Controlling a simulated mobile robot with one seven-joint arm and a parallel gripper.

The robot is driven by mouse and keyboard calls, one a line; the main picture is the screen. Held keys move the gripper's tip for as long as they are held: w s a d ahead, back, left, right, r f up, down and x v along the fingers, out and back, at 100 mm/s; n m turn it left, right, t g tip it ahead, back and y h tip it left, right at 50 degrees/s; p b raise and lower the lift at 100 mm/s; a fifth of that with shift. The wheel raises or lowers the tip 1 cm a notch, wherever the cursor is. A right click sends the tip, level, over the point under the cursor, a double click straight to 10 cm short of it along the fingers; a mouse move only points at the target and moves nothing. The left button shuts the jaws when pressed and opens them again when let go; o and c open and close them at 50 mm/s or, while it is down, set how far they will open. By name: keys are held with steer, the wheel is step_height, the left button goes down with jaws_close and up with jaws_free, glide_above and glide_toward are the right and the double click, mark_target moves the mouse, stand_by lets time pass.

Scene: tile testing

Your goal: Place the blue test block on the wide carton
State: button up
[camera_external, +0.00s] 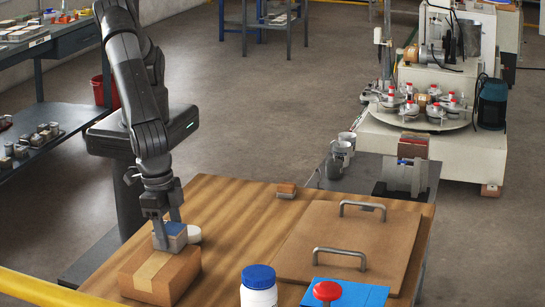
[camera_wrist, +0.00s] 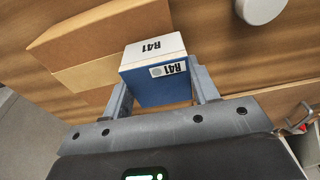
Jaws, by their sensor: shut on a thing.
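The blue test block (camera_wrist: 162,90) has a white top and an R41 label. My gripper (camera_wrist: 163,88) is shut on it, with one finger on each side. In the external view the block (camera_external: 176,230) is between the fingers of my gripper (camera_external: 168,240), at the back end of the wide carton. The wide carton (camera_external: 150,283) is brown with a pale tape strip and lies on the wooden table. In the wrist view the carton (camera_wrist: 90,35) is at the upper left, beside and behind the block. I cannot tell whether the block touches it.
A white round puck (camera_external: 194,234) is right of the block. A small brown block (camera_external: 287,190) lies at the table's back. A board with two handles (camera_external: 330,240), a white jar with a blue lid (camera_external: 259,290) and a red knob (camera_external: 327,291) on a blue sheet are to the right.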

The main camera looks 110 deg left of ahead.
steer(key=o, duration=1.2)
steer(key=shift+f, duration=0.1)
steer(key=shift+o, duration=0.2)
